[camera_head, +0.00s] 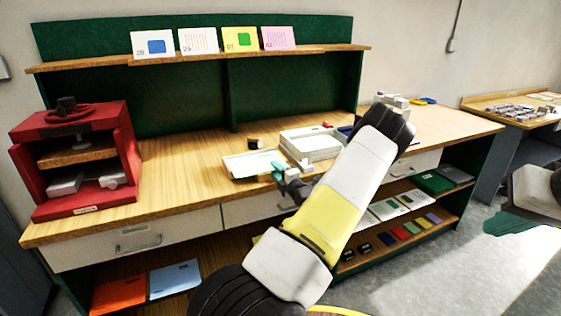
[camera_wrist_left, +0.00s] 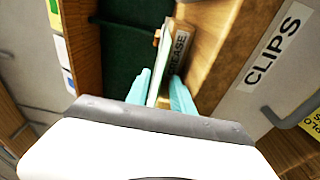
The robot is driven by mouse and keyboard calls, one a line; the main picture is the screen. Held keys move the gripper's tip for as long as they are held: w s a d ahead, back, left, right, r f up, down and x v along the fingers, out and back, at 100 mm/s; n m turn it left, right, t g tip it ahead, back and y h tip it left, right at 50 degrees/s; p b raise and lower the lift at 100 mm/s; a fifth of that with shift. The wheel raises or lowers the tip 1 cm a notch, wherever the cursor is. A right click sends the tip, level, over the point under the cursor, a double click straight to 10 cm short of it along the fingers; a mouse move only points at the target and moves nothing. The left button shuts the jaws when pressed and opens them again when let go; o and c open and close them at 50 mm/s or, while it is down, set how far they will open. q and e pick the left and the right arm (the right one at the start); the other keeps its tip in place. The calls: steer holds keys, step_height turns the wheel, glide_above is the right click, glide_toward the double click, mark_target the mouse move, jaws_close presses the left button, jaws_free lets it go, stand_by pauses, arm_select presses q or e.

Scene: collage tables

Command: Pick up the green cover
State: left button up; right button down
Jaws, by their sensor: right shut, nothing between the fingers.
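A dark green flat cover (camera_head: 433,182) lies on the upper lower-shelf at the right, under the worktop, beside a grey flat one. My left gripper (camera_head: 280,172) is over the worktop at the pale tray, well left of the cover. In the left wrist view its teal fingers (camera_wrist_left: 164,92) stand apart, and a pale edge and a brown board marked "CREASE" show between or behind them; I cannot tell which.
A pale tray (camera_head: 232,168) and a white box (camera_head: 312,150) stand on the worktop. A red press (camera_head: 75,200) is at the left. Orange (camera_head: 118,294) and blue (camera_head: 175,278) covers lie on the bottom shelf. A side table (camera_head: 520,116) stands at the right. The worktop's left middle is clear.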

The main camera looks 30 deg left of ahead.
arm_select(q)
steer(key=shift+w+a, duration=0.4)
steer(key=shift+a, duration=0.2)
jaws_close()
steer(key=shift+r, duration=0.15)
